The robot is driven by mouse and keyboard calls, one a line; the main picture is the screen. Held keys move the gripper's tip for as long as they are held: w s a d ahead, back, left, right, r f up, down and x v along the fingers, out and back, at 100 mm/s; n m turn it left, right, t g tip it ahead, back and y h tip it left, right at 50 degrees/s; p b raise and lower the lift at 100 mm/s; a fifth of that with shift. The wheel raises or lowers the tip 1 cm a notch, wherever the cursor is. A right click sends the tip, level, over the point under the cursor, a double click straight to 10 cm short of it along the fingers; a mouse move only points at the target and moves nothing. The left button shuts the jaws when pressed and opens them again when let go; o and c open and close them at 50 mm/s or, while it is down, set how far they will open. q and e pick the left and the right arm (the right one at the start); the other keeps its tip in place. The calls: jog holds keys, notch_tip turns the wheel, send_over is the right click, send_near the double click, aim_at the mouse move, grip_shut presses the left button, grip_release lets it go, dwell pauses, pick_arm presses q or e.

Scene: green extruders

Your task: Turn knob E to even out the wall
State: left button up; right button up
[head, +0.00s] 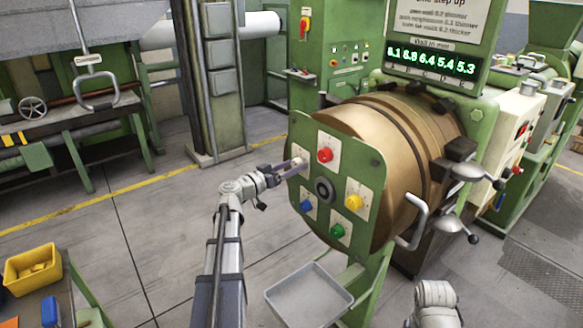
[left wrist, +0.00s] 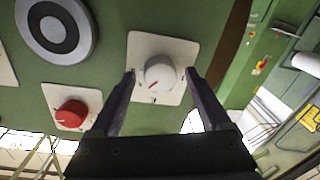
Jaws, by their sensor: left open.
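A green panel (head: 341,180) on the front of the bronze die head (head: 400,150) carries red (head: 325,155), yellow (head: 354,202), green (head: 337,230) and blue (head: 306,205) knobs on pale plates. A white knob (left wrist: 159,72) with a red pointer line shows in the left wrist view. My left gripper (head: 297,163) is open at the panel's upper left, its fingers on either side of the white knob with gaps visible. The red knob (left wrist: 72,114) also shows there. I cannot read which knob is E. My right gripper is not in view.
A display (head: 432,63) above the die head shows several green numbers, seemingly 6.1, 6.8, 6.4, 5.4, 5.3. A grey tray (head: 308,297) sits below the panel. Open floor lies left of my left arm.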

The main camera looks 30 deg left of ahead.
pick_arm(q)
grip_shut()
dwell(0.5)
jog(key=shift+n, duration=0.4)
jog(key=n, duration=0.3)
jog(key=shift+p, duration=0.3)
jog(key=n, duration=0.4)
jog(key=shift+a, duration=0.1)
jog(key=n, duration=0.3)
jog(key=shift+n+g+p, duration=0.3)
jog(key=shift+g+p, duration=0.05)
jog(key=shift+g, duration=0.05)
jog(key=shift+n+h, duration=0.3)
jog(key=shift+n, duration=1.5)
